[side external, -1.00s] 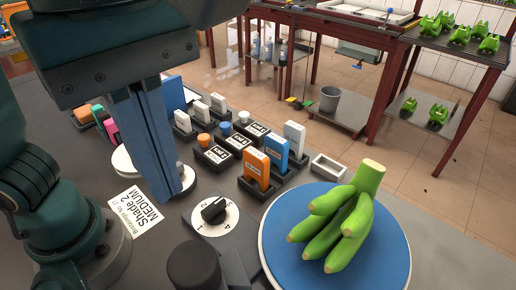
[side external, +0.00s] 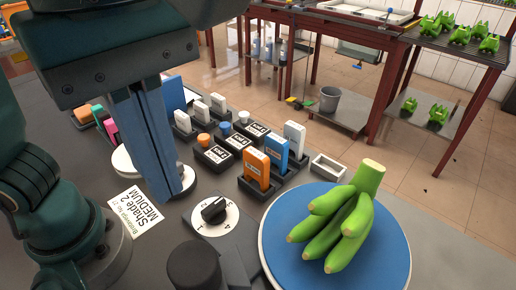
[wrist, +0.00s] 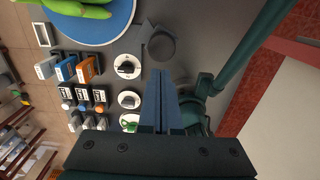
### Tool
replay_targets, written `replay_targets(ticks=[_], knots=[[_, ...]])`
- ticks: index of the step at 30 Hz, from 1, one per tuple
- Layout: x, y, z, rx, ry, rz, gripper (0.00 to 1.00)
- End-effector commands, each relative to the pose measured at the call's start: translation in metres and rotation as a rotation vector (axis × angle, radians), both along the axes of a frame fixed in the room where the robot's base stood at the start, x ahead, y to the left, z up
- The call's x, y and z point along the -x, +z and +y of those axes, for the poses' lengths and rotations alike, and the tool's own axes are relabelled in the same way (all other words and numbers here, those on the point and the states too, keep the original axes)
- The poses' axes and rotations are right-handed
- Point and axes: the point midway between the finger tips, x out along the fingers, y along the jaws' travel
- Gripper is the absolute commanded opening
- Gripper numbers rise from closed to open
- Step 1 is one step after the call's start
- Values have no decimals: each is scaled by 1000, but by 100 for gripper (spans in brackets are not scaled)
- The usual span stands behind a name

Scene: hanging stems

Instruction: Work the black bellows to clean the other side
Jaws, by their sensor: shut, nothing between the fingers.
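A black round-topped body (side external: 194,264), which looks like the bellows, stands at the front edge of the side view, left of the blue turntable (side external: 275,240). In the wrist view the bellows (wrist: 161,46) has a dark pointed part aimed toward the turntable (wrist: 122,30). A green banana bunch (side external: 335,220) lies on the turntable, stem up and to the right. My gripper (side external: 180,192) is shut and empty, pointing down over the panel behind the bellows. In the wrist view its fingertips (wrist: 158,74) are apart from the bellows.
A dial (side external: 213,210) sits between my gripper and the turntable. Orange, blue and white upright tags (side external: 277,147) stand in holders behind it, near an empty grey tray (side external: 328,167). A printed card (side external: 135,212) lies left of my gripper. A red-framed table with green bunches stands beyond.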

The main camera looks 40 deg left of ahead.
Motion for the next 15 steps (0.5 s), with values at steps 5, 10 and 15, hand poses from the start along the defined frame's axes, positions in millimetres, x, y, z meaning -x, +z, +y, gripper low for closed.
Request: replay_targets(ticks=[5,10,15], knots=[[3,0,-2,8,-73,15,0],[23,-11,-5,48,-252,163,0],[33,-21,-3,184,-331,387,0]])
